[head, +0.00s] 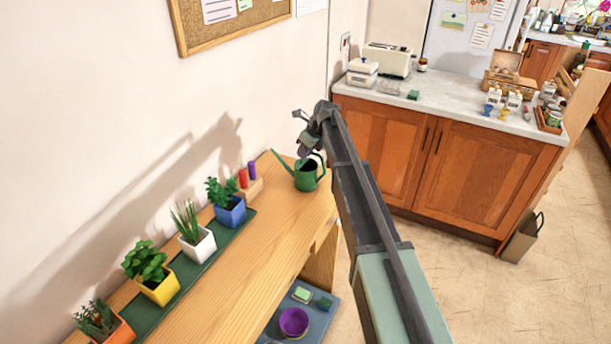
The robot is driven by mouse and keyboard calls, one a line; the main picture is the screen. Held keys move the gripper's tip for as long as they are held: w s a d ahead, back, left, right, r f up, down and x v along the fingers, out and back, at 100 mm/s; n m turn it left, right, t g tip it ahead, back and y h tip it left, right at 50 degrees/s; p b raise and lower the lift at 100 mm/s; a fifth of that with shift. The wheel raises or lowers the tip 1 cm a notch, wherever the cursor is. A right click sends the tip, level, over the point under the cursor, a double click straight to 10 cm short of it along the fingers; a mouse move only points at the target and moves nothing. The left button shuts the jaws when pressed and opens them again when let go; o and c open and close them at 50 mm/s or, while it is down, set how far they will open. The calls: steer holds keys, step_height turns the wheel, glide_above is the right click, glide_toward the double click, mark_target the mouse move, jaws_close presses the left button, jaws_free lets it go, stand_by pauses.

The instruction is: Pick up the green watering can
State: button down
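The green watering can (305,178) stands upright at the far end of the wooden table (262,236). Its spout points left and up, and its handle is on the right. My gripper (303,134) is above the can, at the end of my arm, which reaches in from the lower right. The gripper is small and dark in this view, and I cannot tell whether its fingers are open. The can appears to rest on the table. The gripper overlaps the top of the can in the picture, so I cannot tell whether they touch.
Several potted plants stand on a green mat (150,310) along the wall. A purple bowl (293,321) sits on a lower shelf. A kitchen counter (450,95) stands behind.

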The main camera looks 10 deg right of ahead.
stand_by(0.3)
step_height(320, 180, up, 20)
steer(key=p, duration=2)
